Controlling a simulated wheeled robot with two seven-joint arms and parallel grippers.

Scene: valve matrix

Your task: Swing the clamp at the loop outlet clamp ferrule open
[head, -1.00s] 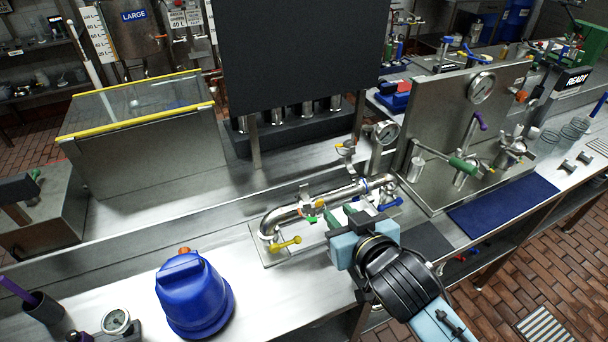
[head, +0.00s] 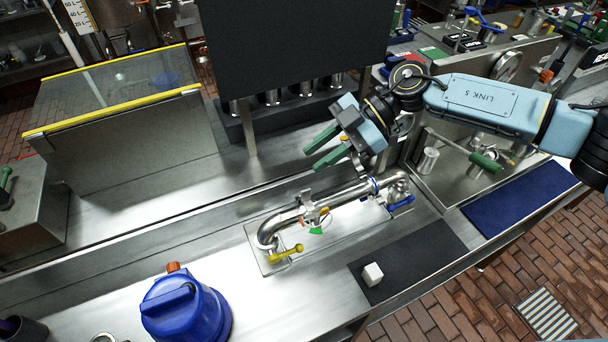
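A bent steel pipe loop (head: 345,194) stands on a plate on the steel bench, in the middle of the head view. A silver clamp fitting (head: 311,212) with an orange part and a green tag sits on its straight run. I cannot read which joint is the loop outlet clamp ferrule, nor tell whether the clamp is closed. My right gripper (head: 312,159) is above and behind the pipe, its green fingers apart and pointing left, with nothing visible between them. It hides part of the fittings behind it. My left gripper is not in view.
A yellow-handled valve (head: 286,254) is at the pipe's left end and a blue handle (head: 402,203) at its right. A blue vessel (head: 185,308) stands front left. A dark panel (head: 290,45) rises behind.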

